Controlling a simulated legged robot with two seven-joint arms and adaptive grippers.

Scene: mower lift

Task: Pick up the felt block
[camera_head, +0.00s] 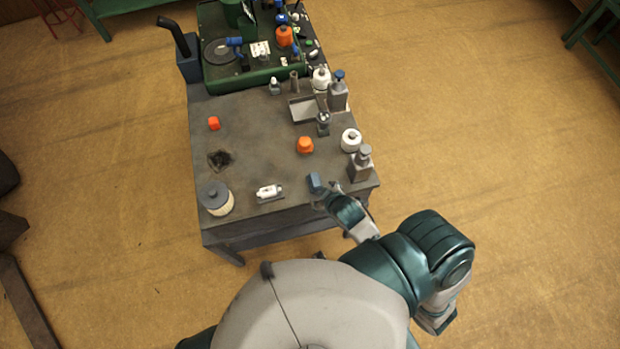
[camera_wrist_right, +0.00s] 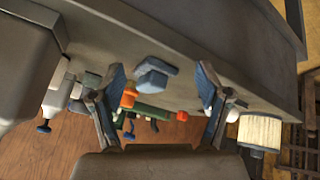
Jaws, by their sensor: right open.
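A small blue-grey block, which I take to be the felt block (camera_head: 315,182), sits near the front edge of the grey worktable (camera_head: 260,112). In the right wrist view the block (camera_wrist_right: 152,72) shows between and beyond my two fingers. My right gripper (camera_head: 322,198) is just in front of the block at the table's near edge. In the right wrist view the right gripper (camera_wrist_right: 158,90) is open, with the fingers wide apart and nothing held. I cannot tell the exact gap to the block. My left gripper is not in view.
A grey bottle (camera_head: 360,165) stands right of the block, and a small white part (camera_head: 269,192) lies to its left. A grey-capped filter (camera_head: 216,199) is at the left corner. An orange part (camera_head: 305,145) lies behind. The table's middle is mostly clear.

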